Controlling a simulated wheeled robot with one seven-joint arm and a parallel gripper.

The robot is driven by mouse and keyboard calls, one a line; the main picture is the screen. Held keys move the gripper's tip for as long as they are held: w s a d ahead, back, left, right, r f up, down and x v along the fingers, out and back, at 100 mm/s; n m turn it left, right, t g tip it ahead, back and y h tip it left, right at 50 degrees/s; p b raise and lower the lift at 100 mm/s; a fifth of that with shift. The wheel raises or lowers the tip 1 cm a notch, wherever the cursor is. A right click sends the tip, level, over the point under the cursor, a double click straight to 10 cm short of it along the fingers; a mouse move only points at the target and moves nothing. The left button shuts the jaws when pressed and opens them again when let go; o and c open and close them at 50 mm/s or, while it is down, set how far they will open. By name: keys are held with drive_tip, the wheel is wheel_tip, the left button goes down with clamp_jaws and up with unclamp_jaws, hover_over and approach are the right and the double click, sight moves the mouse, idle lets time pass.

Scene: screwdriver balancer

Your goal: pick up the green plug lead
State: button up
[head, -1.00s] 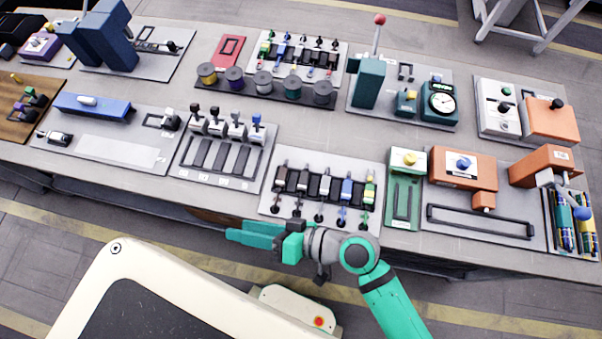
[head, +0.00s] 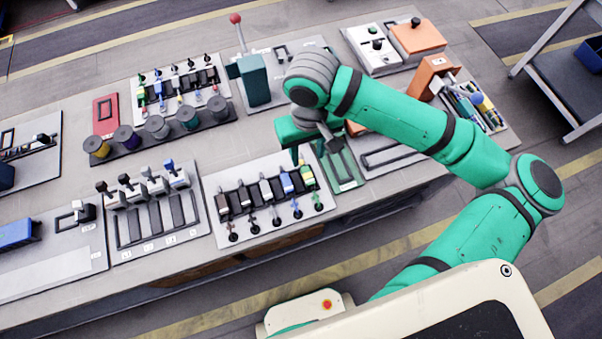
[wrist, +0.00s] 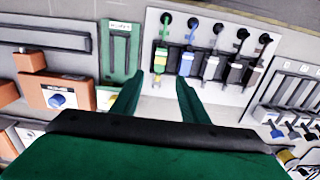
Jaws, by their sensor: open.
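The green plug lead, with a green and yellow body (head: 307,178), is at the right end of a row of plugs on the light grey panel (head: 260,231) nearest the table's front edge. In the wrist view the plug (wrist: 160,60) shows upright in the gap between my fingers, just beyond their tips. My gripper (wrist: 157,88) is open and empty, pointing down above the panel. In the head view my gripper (head: 310,157) is just behind the green plug and partly covered by my arm.
A blue plug (wrist: 187,62) sits close beside the green one. On its other side is a green slotted panel (wrist: 120,50). An orange box (wrist: 60,95) with a blue knob stands further left in the wrist view. A red-knobbed lever (head: 240,45) stands at the back.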

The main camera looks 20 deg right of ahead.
sight(307, 173)
wheel_tip(307, 173, down, 10)
drive_tip(key=shift+f, duration=0.1)
idle(0.5)
drive_tip(key=shift+c, duration=0.3)
clamp_jaws()
